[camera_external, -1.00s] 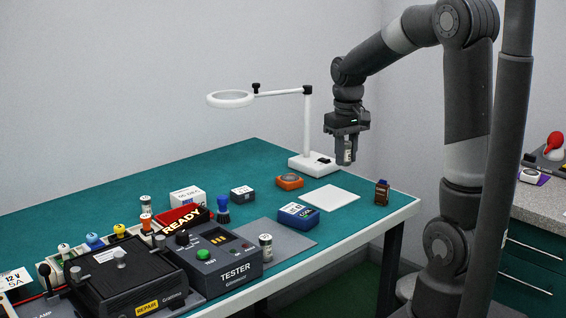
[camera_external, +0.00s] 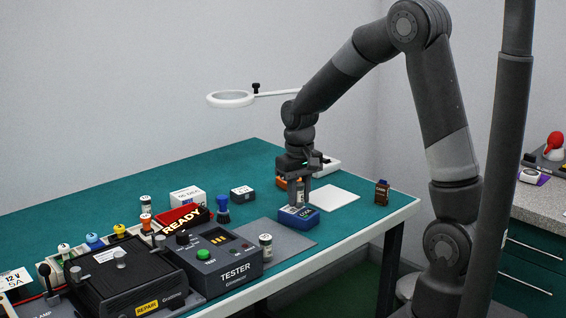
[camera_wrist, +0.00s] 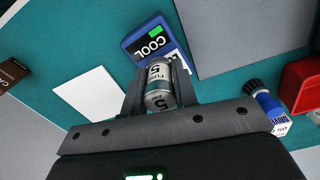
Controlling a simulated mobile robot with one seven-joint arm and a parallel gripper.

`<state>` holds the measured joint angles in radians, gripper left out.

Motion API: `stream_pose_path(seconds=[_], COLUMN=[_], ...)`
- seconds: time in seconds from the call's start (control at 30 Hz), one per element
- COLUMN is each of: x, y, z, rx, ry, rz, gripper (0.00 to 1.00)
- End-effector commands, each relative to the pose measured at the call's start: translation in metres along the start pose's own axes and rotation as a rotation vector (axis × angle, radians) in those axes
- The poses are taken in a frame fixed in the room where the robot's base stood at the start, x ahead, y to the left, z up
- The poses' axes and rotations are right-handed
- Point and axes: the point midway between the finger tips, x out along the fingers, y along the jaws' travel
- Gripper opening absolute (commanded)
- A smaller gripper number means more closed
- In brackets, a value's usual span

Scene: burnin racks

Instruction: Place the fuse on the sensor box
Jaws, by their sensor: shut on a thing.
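My gripper (camera_external: 299,200) is shut on a silver and white fuse (camera_wrist: 159,86) marked FUSE and 5, held upright between the fingers. The blue box (camera_external: 309,218) with a COOL label, which looks like the sensor box, lies right under the gripper in the external view. In the wrist view the blue box (camera_wrist: 136,41) shows just beyond the fuse, partly hidden by it and the fingers. I cannot tell whether the fuse touches its top.
A grey mat (camera_external: 292,240) with another fuse (camera_external: 265,246) and the TESTER (camera_external: 225,262) lie to the left. An orange item (camera_external: 281,183) and the magnifier lamp (camera_external: 230,99) stand behind.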

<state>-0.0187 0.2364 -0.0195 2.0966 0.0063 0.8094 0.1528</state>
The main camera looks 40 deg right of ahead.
Motion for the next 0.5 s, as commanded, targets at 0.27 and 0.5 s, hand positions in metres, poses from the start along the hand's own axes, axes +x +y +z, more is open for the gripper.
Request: stream_pose_path(seconds=[0.27, 0.5], x=[0.0117, 0.0144], y=[0.0001, 0.0002], z=[-0.0003, -0.0002], rx=[0.0, 0.0], ry=[0.001, 0.001], rz=[0.0, 0.0], gripper=[0.04, 0.31])
